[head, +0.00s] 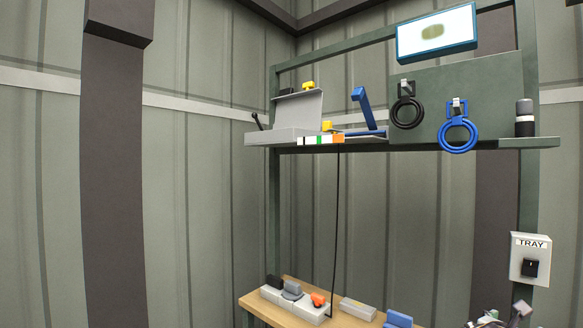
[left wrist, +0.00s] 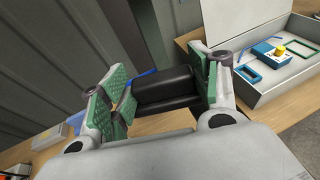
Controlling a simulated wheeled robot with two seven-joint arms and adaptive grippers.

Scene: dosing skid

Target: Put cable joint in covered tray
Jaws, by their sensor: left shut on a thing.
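My left gripper (left wrist: 162,88) is shut on a black cylinder, which I take to be the cable joint (left wrist: 165,84); the green-padded fingers sit at its two ends. In the head view only a small part of this gripper (head: 492,318) shows at the bottom right edge. The grey covered tray (left wrist: 270,95) stands right of the gripper in the left wrist view, with its lid (left wrist: 232,20) raised. It holds a blue block with a yellow knob (left wrist: 270,48), a blue frame (left wrist: 245,75) and a green frame. The cable joint is outside the tray. My right gripper is not in view.
A wooden bench (head: 262,305) carries grey blocks, a grey box (head: 357,308) and a blue part (head: 400,319). Above is a green shelf (head: 400,147) with another open grey case (head: 280,136) and hanging rings. A TRAY switch box (head: 530,258) is at right.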

